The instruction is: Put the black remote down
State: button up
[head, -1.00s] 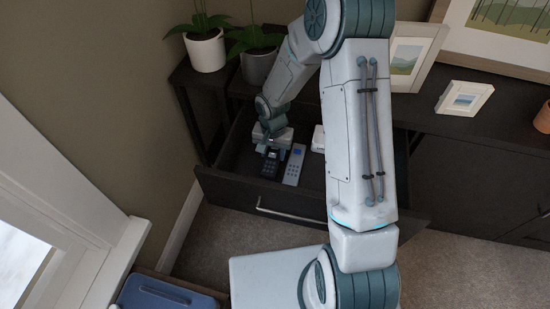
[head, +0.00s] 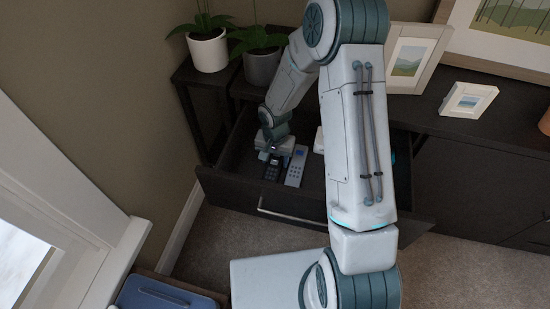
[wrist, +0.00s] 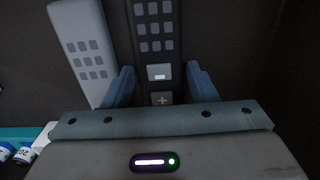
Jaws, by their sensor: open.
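The black remote (head: 272,171) lies in the open drawer (head: 225,186), near its left end. In the wrist view the black remote (wrist: 154,35) runs between my two fingers, its near end close to the palm. My gripper (head: 272,156) is low over it in the drawer. In the wrist view my gripper (wrist: 161,84) is open, with a finger on each side of the remote. I cannot tell whether the fingers touch it. The palm hides the remote's near end.
A light grey remote (head: 297,167) lies just right of the black one; it also shows in the wrist view (wrist: 84,45). A white item (head: 319,140) lies farther right, partly behind my arm. Batteries (wrist: 22,154) show at the wrist view's lower left. Potted plants (head: 262,66) stand behind.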

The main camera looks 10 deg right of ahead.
aim_at(276, 161)
notch_tip(276, 161, up, 12)
jog(key=r+p, duration=0.1)
jog(key=p, duration=0.2)
jog(key=s+d+r+n+t, duration=0.1)
jog(key=s+d+r, duration=0.3)
jog(key=s+r, duration=0.4)
jog(key=s+d+r+n, duration=0.3)
jog(key=s+r, duration=0.5)
jog(key=s, duration=0.3)
jog(key=shift+s+d+r+t, duration=0.2)
jog(key=shift+d+r+t, duration=0.15)
jog(key=shift+d+t, duration=0.05)
